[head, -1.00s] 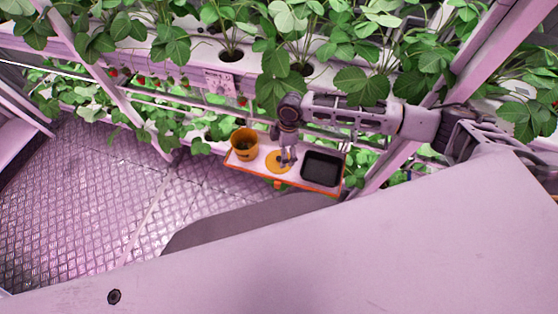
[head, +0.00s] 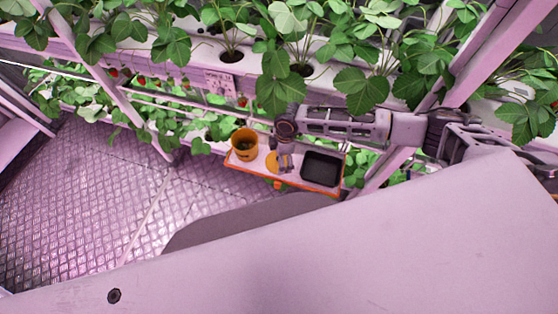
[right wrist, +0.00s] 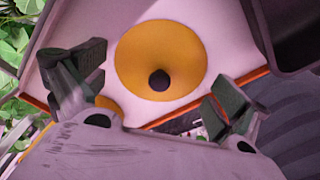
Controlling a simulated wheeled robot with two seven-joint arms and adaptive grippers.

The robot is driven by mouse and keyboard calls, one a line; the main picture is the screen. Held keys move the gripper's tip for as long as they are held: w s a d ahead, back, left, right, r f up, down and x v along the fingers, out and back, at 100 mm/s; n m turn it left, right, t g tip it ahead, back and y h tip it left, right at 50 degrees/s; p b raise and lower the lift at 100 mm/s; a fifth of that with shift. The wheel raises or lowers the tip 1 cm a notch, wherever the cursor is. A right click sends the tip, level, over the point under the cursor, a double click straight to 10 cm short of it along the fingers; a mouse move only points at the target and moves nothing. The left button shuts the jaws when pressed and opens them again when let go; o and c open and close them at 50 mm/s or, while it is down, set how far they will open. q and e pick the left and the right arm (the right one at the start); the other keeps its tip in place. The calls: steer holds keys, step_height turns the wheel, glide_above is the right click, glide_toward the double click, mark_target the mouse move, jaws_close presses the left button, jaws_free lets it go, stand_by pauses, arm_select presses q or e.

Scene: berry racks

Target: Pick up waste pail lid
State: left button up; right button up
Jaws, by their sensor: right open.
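The waste pail lid is a flat orange-yellow disc (right wrist: 161,42) with a dark round knob, lying on a pale shelf tray. In the head view, the lid (head: 271,161) is partly hidden by my right gripper (head: 284,165). In the right wrist view, my right gripper (right wrist: 158,78) is open, one finger on each side of the lid's knob, with nothing between them held. Whether the fingertips touch the lid cannot be told. The orange pail (head: 244,151) stands upright to the left of the lid. My left gripper is not in view.
A black bin (head: 321,169) sits on the tray to the right of the lid; its dark edge also shows in the right wrist view (right wrist: 268,40). The tray has an orange rim (head: 262,182). Strawberry plants (head: 280,80) hang above and behind. Metal floor (head: 90,210) lies open at left.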

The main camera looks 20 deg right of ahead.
steer(key=shift+c, duration=0.4)
steer(key=c, duration=1.4)
steer(key=shift+s+f, duration=0.1)
steer(key=shift+s, duration=0.05)
steer(key=shift+c, duration=0.7)
